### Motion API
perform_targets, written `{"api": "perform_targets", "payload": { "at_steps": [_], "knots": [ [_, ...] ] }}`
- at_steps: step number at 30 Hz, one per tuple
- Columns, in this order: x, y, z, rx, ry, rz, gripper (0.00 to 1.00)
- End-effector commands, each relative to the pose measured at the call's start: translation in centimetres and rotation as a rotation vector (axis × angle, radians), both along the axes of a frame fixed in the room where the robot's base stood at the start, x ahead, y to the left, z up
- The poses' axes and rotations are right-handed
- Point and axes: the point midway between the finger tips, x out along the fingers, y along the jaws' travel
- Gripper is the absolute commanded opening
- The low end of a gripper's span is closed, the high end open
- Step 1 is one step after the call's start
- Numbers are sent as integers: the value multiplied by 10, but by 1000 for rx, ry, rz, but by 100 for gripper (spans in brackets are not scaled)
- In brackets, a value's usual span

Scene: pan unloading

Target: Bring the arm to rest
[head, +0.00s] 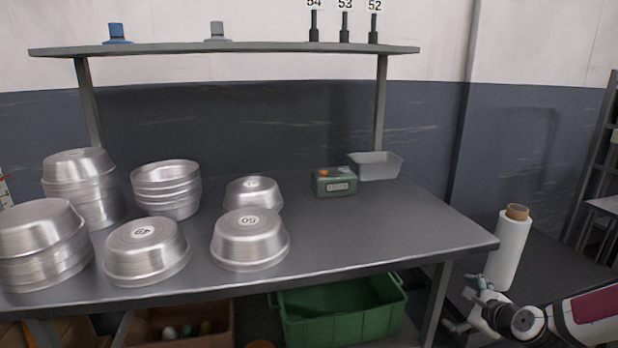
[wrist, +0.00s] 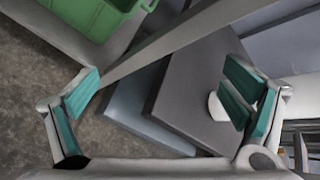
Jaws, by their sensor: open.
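My gripper (head: 470,304) is at the lower right in the head view, past the right end of the grey table (head: 365,230). In the wrist view my gripper (wrist: 165,95) shows its two teal-padded fingers spread wide apart, with nothing between them. My arm reaches in from the right edge of the head view. A white roll (head: 508,250) with a brown core stands just behind my gripper, and I cannot tell whether they touch.
Several metal pans (head: 145,250) stand upside down or stacked on the table's left half. A green box (head: 335,183) and a grey bin (head: 375,166) sit at the back right. The table's right part is clear. A green crate (head: 340,312) is underneath. A shelf (head: 230,48) runs above.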

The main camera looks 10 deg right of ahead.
Motion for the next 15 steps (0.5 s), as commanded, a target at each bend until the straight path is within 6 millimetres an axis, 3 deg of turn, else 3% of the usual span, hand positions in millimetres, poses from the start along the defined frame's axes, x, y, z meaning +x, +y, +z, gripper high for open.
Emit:
{"api": "perform_targets", "payload": {
  "at_steps": [3, 8, 15],
  "knots": [
    [-8, 37, 1, -174, 164, 209, 93],
    [-30, 71, 11, -383, 359, 461, 93],
    [-73, 110, 50, -659, 596, 795, 93]
  ]
}}
